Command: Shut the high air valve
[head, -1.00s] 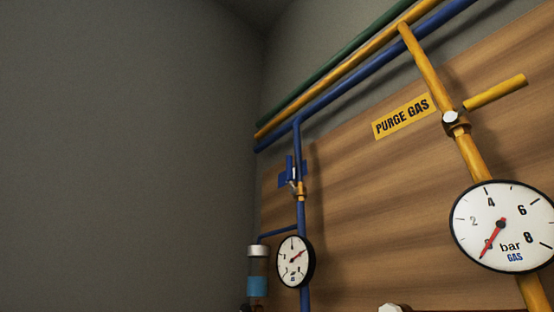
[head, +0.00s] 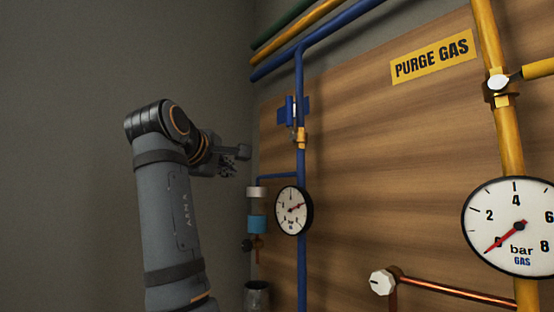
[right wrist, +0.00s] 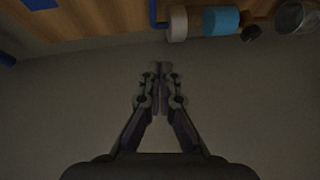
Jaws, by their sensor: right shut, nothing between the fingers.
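The high air valve has a blue handle (head: 289,109) and a brass body (head: 300,138) on the vertical blue pipe (head: 301,255) in the head view. The handle stands upright, roughly along the pipe. A blue plate behind it partly blends with it. My right gripper (head: 245,152) is left of the valve and a little lower, apart from it. In the right wrist view the fingers (right wrist: 160,72) are together with nothing between them. The valve cannot be made out clearly in that view. My left gripper is not in view.
A round gauge (head: 294,210) hangs on the blue pipe below the valve. A filter with a blue bowl (head: 257,224) is left of it. To the right are the PURGE GAS sign (head: 433,56), yellow pipe (head: 511,150) and gas gauge (head: 515,228). A grey wall (head: 70,120) closes the left.

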